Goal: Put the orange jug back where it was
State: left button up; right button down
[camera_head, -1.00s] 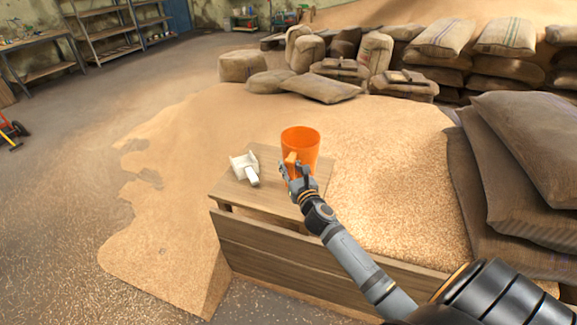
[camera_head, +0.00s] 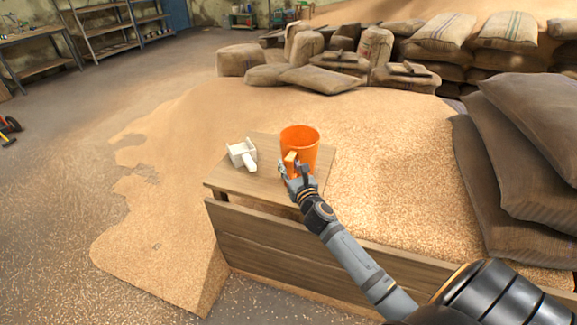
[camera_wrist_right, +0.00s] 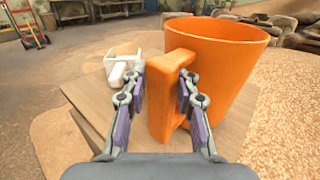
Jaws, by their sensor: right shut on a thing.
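The orange jug (camera_head: 300,143) stands upright at the right part of a small wooden table (camera_head: 232,180); I cannot tell whether its base touches the top. Its handle faces me. My right gripper (camera_head: 293,172) is at the handle, on the near side of the jug. In the right wrist view the jug (camera_wrist_right: 218,65) fills the upper right, and the right gripper's fingers (camera_wrist_right: 166,105) lie on both sides of the handle, shut on it. The lower part of the jug is partly hidden by the gripper and handle. My left gripper is not in view.
A white scoop (camera_head: 242,153) lies on the table left of the jug, and it also shows in the right wrist view (camera_wrist_right: 120,66). Grain surrounds the table. A wooden board wall (camera_head: 270,252) runs in front. Stacked sacks (camera_head: 520,150) stand at right.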

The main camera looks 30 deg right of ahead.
jog(key=shift+f+b, duration=0.5)
jog(key=shift+f, duration=0.1)
jog(key=c, duration=0.9)
grip_release()
jog(key=shift+c, duration=0.2)
jog(key=shift+s, duration=0.1)
jog(key=s+a, duration=0.2)
jog(key=s, duration=0.9)
jog(key=shift+s, duration=0.35)
